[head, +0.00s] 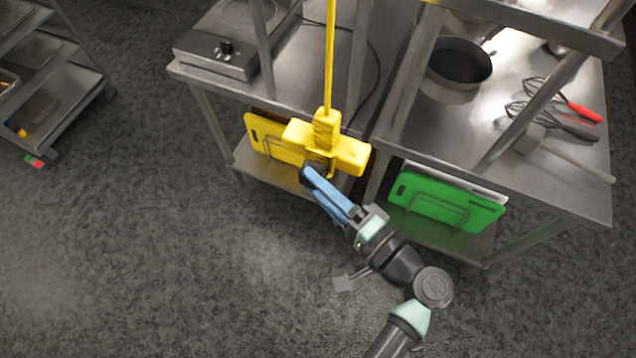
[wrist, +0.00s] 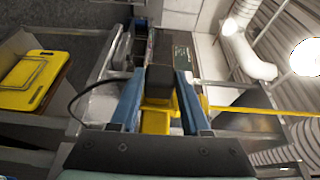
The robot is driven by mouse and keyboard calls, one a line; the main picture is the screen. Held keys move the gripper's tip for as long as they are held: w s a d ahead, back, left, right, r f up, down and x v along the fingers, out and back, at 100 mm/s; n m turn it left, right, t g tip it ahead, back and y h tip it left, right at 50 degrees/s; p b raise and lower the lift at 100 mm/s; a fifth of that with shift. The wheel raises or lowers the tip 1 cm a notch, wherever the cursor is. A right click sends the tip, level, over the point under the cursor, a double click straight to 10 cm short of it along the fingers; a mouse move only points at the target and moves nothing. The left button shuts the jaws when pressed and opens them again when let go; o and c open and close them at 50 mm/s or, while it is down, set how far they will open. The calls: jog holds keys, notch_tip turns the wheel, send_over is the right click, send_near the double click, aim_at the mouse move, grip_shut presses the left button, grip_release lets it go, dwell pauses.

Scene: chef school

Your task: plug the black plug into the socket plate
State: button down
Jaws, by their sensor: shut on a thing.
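A yellow socket box (head: 350,155), which I take for the socket plate, hangs on a yellow cable in front of the steel tables. Part of it also shows between my fingers in the wrist view (wrist: 155,122). My gripper (head: 308,178) has blue fingers and is just below the box in the head view. In the wrist view the gripper (wrist: 160,88) is shut on the black plug (wrist: 160,78), which sits between the fingertips. The plug's dark end shows in the head view (head: 306,171). The contact between plug and box is hidden, so I cannot tell whether they touch.
A hotplate (head: 215,55) stands on the left table. A yellow board (head: 262,130) and a green board (head: 445,200) stand on the lower shelves. A black pan (head: 460,62) and whisks (head: 562,100) lie on the right table.

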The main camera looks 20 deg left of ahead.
jog(key=shift+w+b, duration=0.35)
jog(key=shift+w, duration=0.35)
dwell(0.3)
jog(key=shift+c, duration=1.5)
grip_release()
jog(key=b+v, duration=0.4)
jog(key=v, duration=0.9)
